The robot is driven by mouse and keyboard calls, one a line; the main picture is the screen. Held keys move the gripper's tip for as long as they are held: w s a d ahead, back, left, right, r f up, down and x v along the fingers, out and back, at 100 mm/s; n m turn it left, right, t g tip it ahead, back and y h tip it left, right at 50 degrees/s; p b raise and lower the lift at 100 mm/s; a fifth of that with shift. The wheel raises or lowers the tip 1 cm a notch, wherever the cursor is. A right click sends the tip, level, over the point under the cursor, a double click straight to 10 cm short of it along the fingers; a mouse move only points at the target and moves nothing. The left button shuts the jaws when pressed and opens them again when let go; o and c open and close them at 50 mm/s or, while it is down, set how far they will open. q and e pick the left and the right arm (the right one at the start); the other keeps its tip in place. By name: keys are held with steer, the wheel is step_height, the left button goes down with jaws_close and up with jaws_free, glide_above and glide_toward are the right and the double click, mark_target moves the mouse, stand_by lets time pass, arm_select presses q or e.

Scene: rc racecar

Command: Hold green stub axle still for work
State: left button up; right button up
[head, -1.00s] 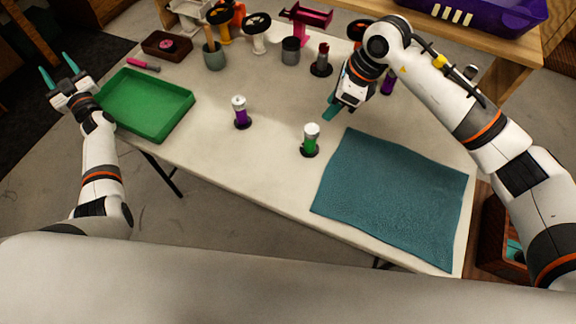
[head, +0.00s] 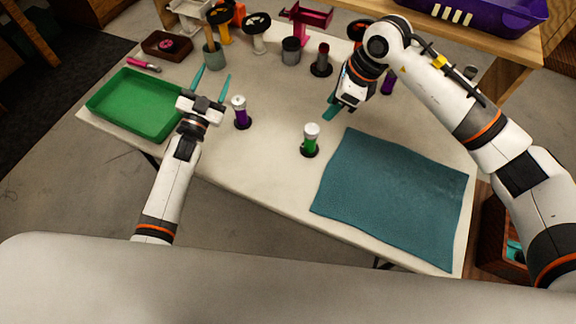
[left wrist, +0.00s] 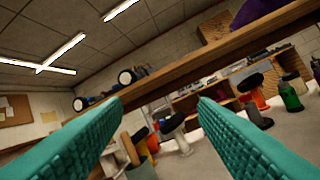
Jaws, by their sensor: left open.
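The green stub axle (head: 310,141) stands upright on a dark round base near the middle of the table, left of the teal cloth, its top silver-white. A green item that looks like it shows at the right of the left wrist view (left wrist: 290,97). My left gripper (head: 212,81) is open and empty, above the table between the green tray and the purple stub axle (head: 241,113). Its teal fingers are spread in the left wrist view (left wrist: 160,115). My right gripper (head: 332,112) is behind the green axle and apart from it; its fingers are seen edge-on.
The green tray (head: 92,103) lies at the table's left. The teal cloth (head: 395,200) covers the right front. Grey cups, wheels on stands and a magenta part (head: 305,17) line the back. A second purple piece (head: 388,83) stands beside my right gripper.

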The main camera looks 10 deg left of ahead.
arm_select(q)
steer(key=s+d+f+g, duration=0.1)
steer(key=s+d+f, duration=0.1)
steer(key=d, duration=0.1)
steer(key=s+d+f+g+h, duration=0.1)
steer(key=s+d+f, duration=0.2)
steer(key=d, duration=0.1)
steer(key=s+d+f+g+h, duration=0.1)
steer(key=s+d+f, duration=0.1)
steer(key=d+f, duration=0.1)
steer(key=shift+s+d+f+n, duration=0.1)
steer(key=shift+s+d+n, duration=0.1)
steer(key=shift+d, duration=0.15)
steer(key=shift+s+d+f+n, duration=0.1)
steer(key=shift+d+n, duration=0.1)
steer(key=shift+d, duration=0.15)
steer(key=n+g+h, duration=0.1)
steer(key=g+h, duration=0.1)
glide_toward(315, 136)
steer(key=f, duration=0.1)
steer(key=w+f, duration=0.1)
steer(key=a+f, duration=0.1)
steer(key=f, duration=0.1)
steer(key=shift+w, duration=0.4)
steer(key=shift+w+d, duration=0.1)
steer(key=shift+d, duration=0.1)
steer(key=x, duration=1.1)
steer(key=shift+w+f, duration=0.25)
steer(key=shift+f, duration=0.05)
